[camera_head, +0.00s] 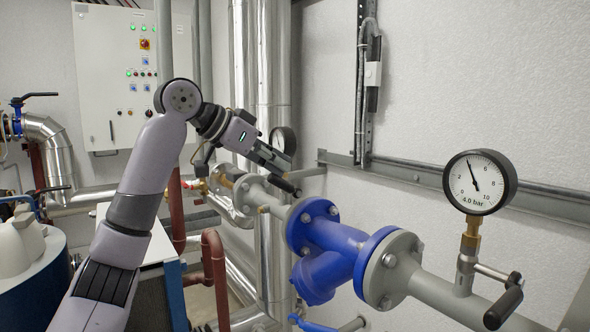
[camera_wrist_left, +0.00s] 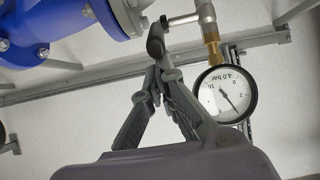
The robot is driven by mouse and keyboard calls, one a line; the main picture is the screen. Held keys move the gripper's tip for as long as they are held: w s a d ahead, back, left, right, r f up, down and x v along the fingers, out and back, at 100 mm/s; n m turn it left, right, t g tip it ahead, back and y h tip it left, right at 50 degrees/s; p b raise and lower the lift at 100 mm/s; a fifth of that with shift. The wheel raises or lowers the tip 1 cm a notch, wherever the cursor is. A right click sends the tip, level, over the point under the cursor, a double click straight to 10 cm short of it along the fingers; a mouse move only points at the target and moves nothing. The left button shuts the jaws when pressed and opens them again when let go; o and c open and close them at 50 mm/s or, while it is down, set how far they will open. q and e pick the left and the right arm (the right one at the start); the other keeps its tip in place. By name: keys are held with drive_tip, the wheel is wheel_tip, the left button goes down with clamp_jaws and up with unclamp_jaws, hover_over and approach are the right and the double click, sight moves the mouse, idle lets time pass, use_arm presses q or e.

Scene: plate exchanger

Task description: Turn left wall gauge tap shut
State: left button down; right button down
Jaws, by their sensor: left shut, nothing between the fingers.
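The left wall gauge (camera_head: 283,140) is a round dial seen edge-on, partly hidden behind my left gripper (camera_head: 289,169). It faces the left wrist view (camera_wrist_left: 225,95), upside down, reading 4.0 bar, on a brass stem and grey fitting. Its tap has a black handle (camera_wrist_left: 156,40), sticking out sideways from the fitting. My left gripper's fingers (camera_wrist_left: 158,74) are shut and empty, tips close to the lower end of that handle; I cannot tell whether they touch. In the head view the black handle (camera_head: 287,187) shows just below the fingers. My right gripper is not in view.
A second gauge (camera_head: 480,182) with its own black-handled tap (camera_head: 503,301) stands at the right. A blue flanged body (camera_head: 331,251) sits in the grey pipe below my gripper. A wall rail (camera_head: 415,174) runs behind. A control cabinet (camera_head: 116,75) hangs at the back left.

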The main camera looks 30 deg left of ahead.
use_arm(q)
drive_tip(key=shift+s+a+f+t+h+b, duration=0.25)
drive_tip(key=shift+s+f+t+b, duration=0.3)
drive_tip(key=shift+b, duration=0.85)
drive_tip(key=shift+s+a+f+t+h+b, duration=0.1)
drive_tip(key=shift+s+f+t+h+b, duration=0.45)
drive_tip(key=shift+b, duration=0.85)
drive_tip(key=shift+s+a+f+t+h+b, duration=0.1)
drive_tip(key=shift+s+a+f+t+b, duration=0.15)
drive_tip(key=shift+f+t+b, duration=0.85)
drive_tip(key=shift+r+g+b, duration=0.3)
drive_tip(key=shift+r, duration=0.1)
